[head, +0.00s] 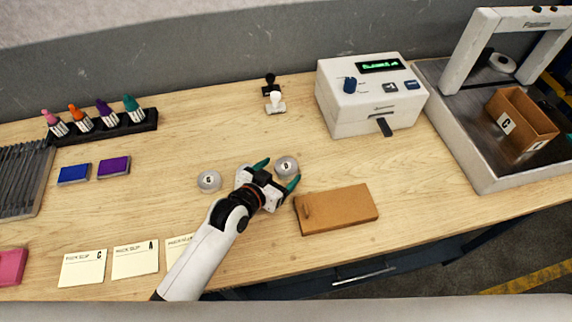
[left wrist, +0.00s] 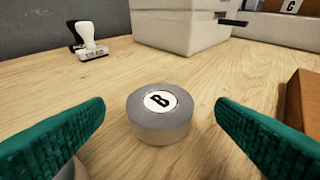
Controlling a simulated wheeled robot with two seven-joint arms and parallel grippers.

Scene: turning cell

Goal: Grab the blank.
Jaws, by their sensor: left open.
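A short grey metal disc-shaped blank (head: 286,166) lies flat on the wooden bench. In the left wrist view this blank (left wrist: 159,117) carries a white round label with a black B. My left gripper (head: 277,174) is open, with one green finger on each side of the blank's near side. In the left wrist view gaps show between the blank and both fingers, so it is not gripped. A second similar blank (head: 208,180) lies to the left of the gripper, its letter too small to read surely. My right gripper is not in view.
A brown wooden board (head: 337,209) lies close to the right finger. A white machine (head: 370,95) with a green display stands behind, and stamps (head: 274,98) stand at the back. Paper slips (head: 135,259) lie at the front left. A cardboard box (head: 521,122) sits at the right.

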